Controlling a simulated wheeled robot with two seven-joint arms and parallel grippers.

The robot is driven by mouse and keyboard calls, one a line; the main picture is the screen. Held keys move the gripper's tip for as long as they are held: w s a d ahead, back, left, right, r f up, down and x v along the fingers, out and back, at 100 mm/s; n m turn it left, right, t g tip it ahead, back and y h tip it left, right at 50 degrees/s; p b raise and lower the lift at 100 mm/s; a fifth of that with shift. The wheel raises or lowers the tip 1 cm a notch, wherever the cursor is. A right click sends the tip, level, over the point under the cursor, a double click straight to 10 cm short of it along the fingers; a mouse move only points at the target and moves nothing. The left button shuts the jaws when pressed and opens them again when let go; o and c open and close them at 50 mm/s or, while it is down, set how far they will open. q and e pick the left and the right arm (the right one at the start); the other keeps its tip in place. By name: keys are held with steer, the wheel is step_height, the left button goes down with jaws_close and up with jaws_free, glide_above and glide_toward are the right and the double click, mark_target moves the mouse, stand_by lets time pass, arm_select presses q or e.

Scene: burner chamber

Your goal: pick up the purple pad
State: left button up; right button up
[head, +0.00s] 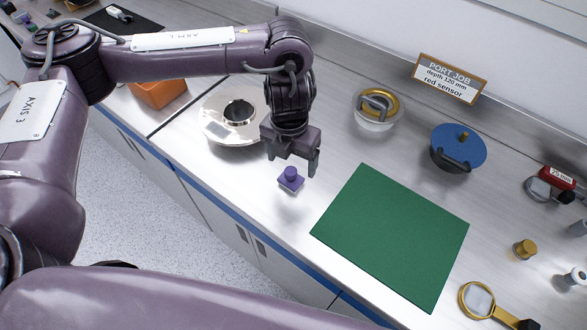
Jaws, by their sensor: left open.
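The purple pad (290,181) is a small square piece with a round knob on top. It appears just below my left gripper (292,165), near the front edge of the bench. My left gripper points down with its two fingers apart, and the knob shows between and slightly below the fingertips. I cannot tell whether a finger touches it. A faint shadow lies under the pad on the metal. My right gripper does not show; a purple arm link of mine crosses the bottom of the picture.
A green mat (393,236) lies bare to the right. A shiny round flange (219,131) is behind left, and an orange bin (158,93) is further left. A gold-ringed dish (377,107), a blue-lidded pot (458,148) and a sign (449,79) stand at the back. A magnifier (480,299) lies at right.

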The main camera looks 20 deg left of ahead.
mark_target(291, 170)
arm_select(q)
steer(key=shift+w+a+f, duration=0.15)
steer(key=shift+f, duration=1.3)
steer(key=shift+w+f, duration=0.15)
steer(key=shift+f, duration=1.05)
steer(key=shift+w+f, duration=0.1)
steer(key=shift+f, duration=1.05)
steer(key=c, duration=1.1)
